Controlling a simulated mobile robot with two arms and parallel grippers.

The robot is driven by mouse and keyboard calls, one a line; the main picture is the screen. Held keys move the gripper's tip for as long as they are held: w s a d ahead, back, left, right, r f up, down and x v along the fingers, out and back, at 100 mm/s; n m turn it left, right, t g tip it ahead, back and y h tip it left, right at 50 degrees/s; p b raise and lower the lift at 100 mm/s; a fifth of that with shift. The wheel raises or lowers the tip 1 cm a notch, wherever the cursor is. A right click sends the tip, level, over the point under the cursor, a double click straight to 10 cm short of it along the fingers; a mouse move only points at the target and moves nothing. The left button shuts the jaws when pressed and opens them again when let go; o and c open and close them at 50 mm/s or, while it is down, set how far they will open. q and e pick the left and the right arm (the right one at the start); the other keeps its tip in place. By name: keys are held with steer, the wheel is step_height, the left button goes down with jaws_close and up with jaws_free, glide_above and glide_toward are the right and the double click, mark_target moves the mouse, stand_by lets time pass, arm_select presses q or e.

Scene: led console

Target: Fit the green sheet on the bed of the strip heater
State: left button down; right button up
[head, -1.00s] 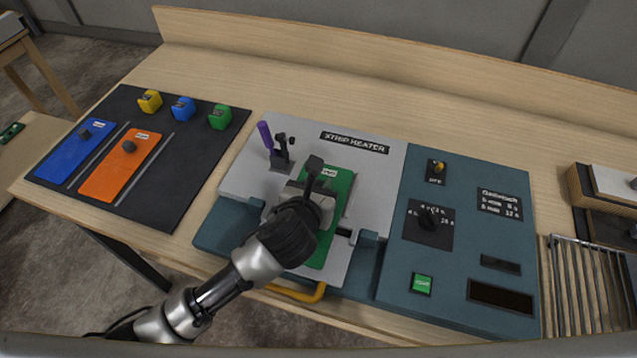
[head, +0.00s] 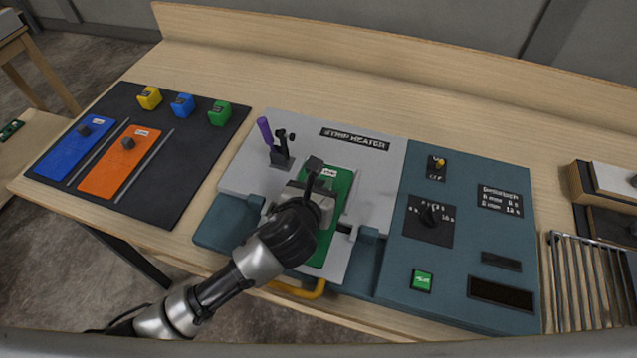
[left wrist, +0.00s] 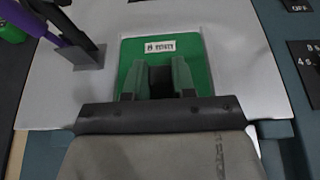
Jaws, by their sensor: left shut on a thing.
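The green sheet (head: 336,204) lies over the grey bed of the strip heater (head: 377,185), long side running front to back. In the left wrist view the green sheet (left wrist: 191,51) shows its far end and a white label, with the grey bed (left wrist: 233,65) around it. My right gripper is not in view.
A toggle clamp with a purple handle (head: 265,131) stands at the bed's back left. A teal control panel (head: 460,250) is to the right. A dark mat (head: 185,185) with blue and orange sheets lies left. A yellow handle (head: 298,290) is at the front.

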arm_select(q)
steer(key=shift+f, duration=0.15)
steer(key=c, duration=0.8)
jaws_free()
steer(key=shift+c, duration=0.2)
steer(key=shift+s, duration=0.1)
steer(key=v, duration=1)
steer(key=shift+s+a+b, duration=0.1)
steer(key=shift+s+b, duration=0.2)
steer(key=shift+b, duration=0.1)
